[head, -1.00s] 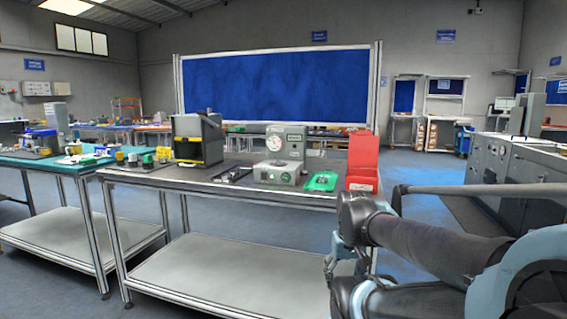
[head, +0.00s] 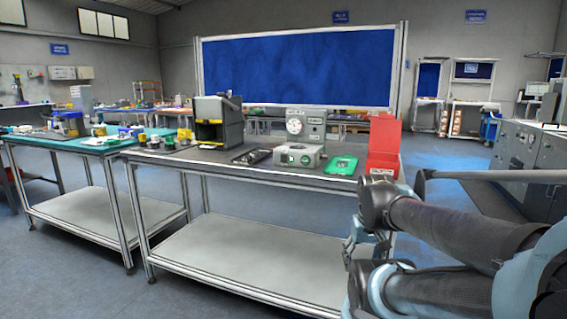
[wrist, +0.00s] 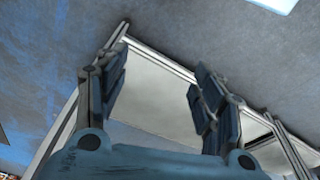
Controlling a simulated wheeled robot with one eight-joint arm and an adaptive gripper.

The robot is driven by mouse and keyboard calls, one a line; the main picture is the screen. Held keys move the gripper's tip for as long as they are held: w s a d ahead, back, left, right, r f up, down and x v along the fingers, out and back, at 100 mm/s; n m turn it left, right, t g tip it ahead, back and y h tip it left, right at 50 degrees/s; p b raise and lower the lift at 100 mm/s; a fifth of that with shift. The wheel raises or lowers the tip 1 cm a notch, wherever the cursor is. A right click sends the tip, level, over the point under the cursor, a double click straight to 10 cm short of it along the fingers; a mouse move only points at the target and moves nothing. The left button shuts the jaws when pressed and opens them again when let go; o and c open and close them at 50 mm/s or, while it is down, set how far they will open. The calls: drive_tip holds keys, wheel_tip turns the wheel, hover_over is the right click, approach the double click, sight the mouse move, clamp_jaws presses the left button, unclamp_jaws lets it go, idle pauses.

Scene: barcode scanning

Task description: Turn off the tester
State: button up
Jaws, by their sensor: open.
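The likely tester is a grey box-like device (head: 300,155) on the dark-topped workbench (head: 215,164). It has a low front part with a green mark and an upright back panel with a round dial (head: 295,126). Its switch is too small to make out. My gripper (head: 362,248) hangs at the bench's right front, below the top and apart from the tester. In the wrist view my gripper (wrist: 155,90) is open and empty, with the bench's frame and lower shelf behind the fingers. The tester does not show in the wrist view.
A red bin (head: 383,150) stands right of the tester, with a green tray (head: 342,165) between them. A black and yellow box (head: 217,121) and small coloured parts stand to the left. A teal-topped bench (head: 62,146) adjoins on the left. Grey cabinets (head: 520,150) stand far right.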

drive_tip(key=shift+s+r, duration=0.2)
drive_tip(key=shift+s, duration=0.05)
drive_tip(key=c, duration=0.5)
drive_tip(key=shift+s+r+n, duration=0.1)
drive_tip(key=shift+r+n, duration=0.2)
drive_tip(key=shift+r, duration=0.1)
drive_tip(key=c, duration=0.4)
drive_tip(key=w+a+r+n, duration=0.1)
drive_tip(key=w+r+n, duration=0.1)
drive_tip(key=w+r, duration=0.1)
drive_tip(key=w+a+r+n, duration=0.1)
drive_tip(key=w+r+n, duration=0.2)
drive_tip(key=w+a+r+n, duration=0.1)
drive_tip(key=w+r+n, duration=0.2)
drive_tip(key=r, duration=0.1)
drive_tip(key=shift+h, duration=0.3)
clamp_jaws()
drive_tip(key=w+a+r+n+t, duration=0.1)
drive_tip(key=w+a+r+n, duration=0.8)
drive_tip(key=w+a+n, duration=0.2)
drive_tip(key=w+a+r+n+t, duration=0.1)
drive_tip(key=w+a+r+n, duration=0.8)
drive_tip(key=w+a+n, duration=0.3)
drive_tip(key=a, duration=0.2)
drive_tip(key=shift+a+n+h, duration=0.3)
drive_tip(key=shift+a+h, duration=0.1)
